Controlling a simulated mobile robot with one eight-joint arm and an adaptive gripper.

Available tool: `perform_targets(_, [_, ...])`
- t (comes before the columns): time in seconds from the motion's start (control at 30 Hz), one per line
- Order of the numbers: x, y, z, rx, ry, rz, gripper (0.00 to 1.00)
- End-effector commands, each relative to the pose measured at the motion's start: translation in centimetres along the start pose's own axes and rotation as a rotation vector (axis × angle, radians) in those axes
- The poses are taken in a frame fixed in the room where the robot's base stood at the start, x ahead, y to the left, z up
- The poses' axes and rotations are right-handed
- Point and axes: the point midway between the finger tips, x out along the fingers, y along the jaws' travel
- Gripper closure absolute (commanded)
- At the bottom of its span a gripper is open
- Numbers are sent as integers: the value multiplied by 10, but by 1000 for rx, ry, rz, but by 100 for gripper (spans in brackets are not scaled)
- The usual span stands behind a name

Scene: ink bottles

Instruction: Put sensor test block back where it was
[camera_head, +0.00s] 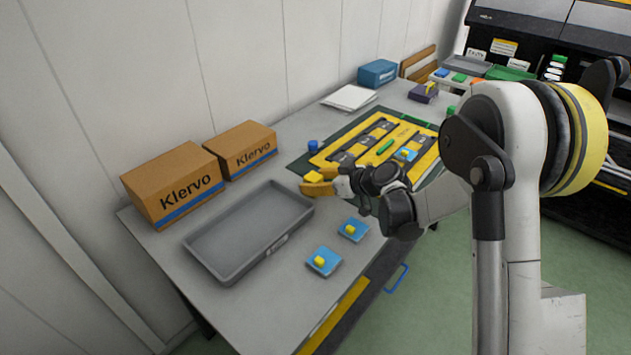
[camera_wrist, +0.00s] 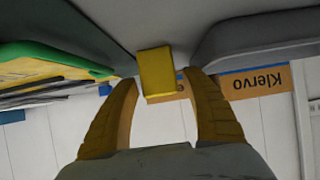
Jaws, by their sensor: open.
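A small plain yellow block (camera_head: 313,177) sits on the grey table near the corner of the dark green mat; I take it as the sensor test block, though no label shows. My gripper (camera_head: 316,189) is low over the table, right beside this block. In the wrist view, which is upside down, the yellow block (camera_wrist: 155,72) lies between and just past the tips of my open yellow fingers (camera_wrist: 160,82). I cannot tell whether either finger touches it. Two blue squares with yellow tops, a nearer one (camera_head: 324,262) and a farther one (camera_head: 352,229), lie on the table in front.
A grey tray (camera_head: 213,266) lies left of my gripper, with two Klervo cartons (camera_head: 175,186) behind it. A yellow panel (camera_head: 425,134) with dark slots and another blue-and-yellow piece (camera_head: 405,154) lies on the green mat (camera_head: 299,166). A small blue cylinder (camera_head: 313,146) stands behind the block.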

Motion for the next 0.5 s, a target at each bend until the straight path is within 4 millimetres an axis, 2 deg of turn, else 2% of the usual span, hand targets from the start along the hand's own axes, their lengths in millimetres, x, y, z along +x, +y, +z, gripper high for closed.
perform_targets(0.17, [-28, 1, -3, 2, 0, 2, 43])
perform_targets(0.4, [-84, 1, -3, 1, 0, 2, 43])
perform_targets(0.5, [-101, 0, -3, 2, 0, 2, 43])
